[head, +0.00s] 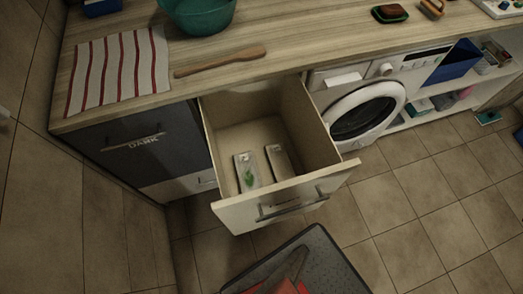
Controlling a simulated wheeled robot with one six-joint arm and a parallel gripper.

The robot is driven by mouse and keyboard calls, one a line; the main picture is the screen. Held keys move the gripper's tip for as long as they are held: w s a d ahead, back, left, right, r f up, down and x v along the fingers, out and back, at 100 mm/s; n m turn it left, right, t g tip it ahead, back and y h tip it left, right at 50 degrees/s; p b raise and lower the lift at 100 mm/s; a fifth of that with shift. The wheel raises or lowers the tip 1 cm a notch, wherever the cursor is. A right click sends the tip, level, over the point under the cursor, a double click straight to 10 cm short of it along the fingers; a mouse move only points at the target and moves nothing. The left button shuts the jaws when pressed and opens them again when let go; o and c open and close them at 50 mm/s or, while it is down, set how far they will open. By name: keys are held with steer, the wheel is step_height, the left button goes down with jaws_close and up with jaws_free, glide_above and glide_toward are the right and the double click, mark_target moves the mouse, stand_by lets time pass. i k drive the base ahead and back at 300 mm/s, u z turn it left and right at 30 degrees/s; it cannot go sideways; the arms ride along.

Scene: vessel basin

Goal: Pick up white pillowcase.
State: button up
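I cannot make out a plain white pillowcase in the head view. The only clear cloth is a white towel with red stripes (118,68), lying flat on the left of the wooden counter. A pulled-out drawer (285,200) below the counter holds two small flat packs side by side. One is a pale pack with a green mark (247,172), the other a brownish pack (279,162). My gripper cannot be seen in this view.
A wooden paddle (219,62) and a teal basin (203,14) are on the counter. A white washing machine (366,108) and a shelf with a blue bin (452,62) are right. Tiled floor (430,215) is clear at right.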

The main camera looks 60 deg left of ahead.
mark_target(247, 174)
steer(key=i, duration=1.45)
steer(key=u, duration=3.1)
steer(key=i, duration=0.5)
steer(key=z, duration=0.05)
